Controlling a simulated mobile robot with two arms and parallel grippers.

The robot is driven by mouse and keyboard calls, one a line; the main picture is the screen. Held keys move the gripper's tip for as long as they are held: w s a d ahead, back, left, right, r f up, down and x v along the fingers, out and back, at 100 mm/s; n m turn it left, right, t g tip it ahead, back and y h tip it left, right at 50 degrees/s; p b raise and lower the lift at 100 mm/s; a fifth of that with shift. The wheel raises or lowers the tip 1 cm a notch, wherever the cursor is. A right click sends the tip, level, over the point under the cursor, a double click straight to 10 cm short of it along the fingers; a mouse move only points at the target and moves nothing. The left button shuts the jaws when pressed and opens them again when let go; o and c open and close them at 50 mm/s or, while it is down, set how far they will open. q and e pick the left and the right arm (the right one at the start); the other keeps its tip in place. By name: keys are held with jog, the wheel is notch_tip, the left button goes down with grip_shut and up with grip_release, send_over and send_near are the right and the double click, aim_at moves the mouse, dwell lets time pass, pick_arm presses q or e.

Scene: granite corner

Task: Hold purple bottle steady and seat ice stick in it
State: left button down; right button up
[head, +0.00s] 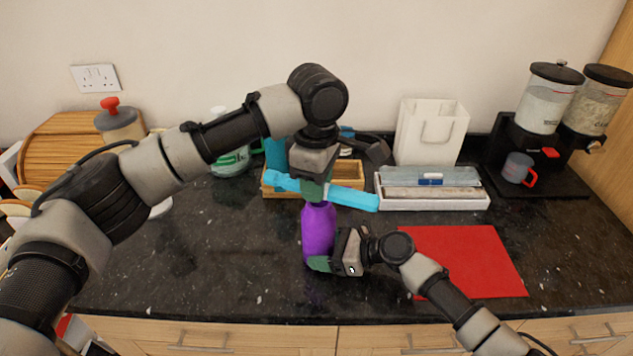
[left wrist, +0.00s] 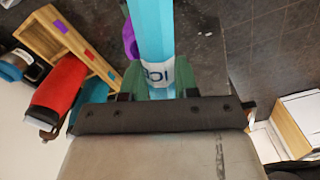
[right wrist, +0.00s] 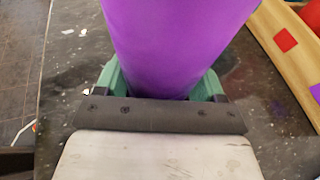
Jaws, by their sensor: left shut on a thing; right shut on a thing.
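The purple bottle (head: 318,232) stands upright on the dark counter. My right gripper (head: 322,262) is shut around it low down; the bottle fills the jaws in the right wrist view (right wrist: 178,45). My left gripper (head: 315,188) is shut on the light blue ice stick (head: 355,199) near the stick's middle, and the left wrist view shows its white ICE label (left wrist: 157,73) between the green fingers. The stick lies nearly level, slightly lower at its right end, just above the bottle's top. The bottle's mouth is hidden behind the left gripper and stick.
A wooden rack (head: 350,170) stands behind, with a red bottle (left wrist: 58,88) seen there from the left wrist. A white tray (head: 435,204) holds long boxes. A red mat (head: 470,262) lies at right. Dispensers (head: 550,98) and a mug (head: 517,168) stand far right.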

pick_arm(q)
jog(key=s, duration=1.4)
notch_tip(320, 180, up, 5)
jog(key=m+t+h, duration=0.1)
jog(key=m+t, duration=1.1)
jog(key=m, duration=0.3)
send_over(326, 192)
notch_tip(326, 192, up, 7)
jog(key=w+a+m+t+h, duration=0.1)
jog(key=w+m+t+h, duration=0.1)
jog(key=m+t+h, duration=0.2)
jog(key=shift+w+a+h, duration=0.4)
jog(key=shift+h, duration=1.2)
jog(key=shift+f, duration=0.1)
jog(key=shift+f, duration=2.9)
jog(key=shift+f, duration=3.25)
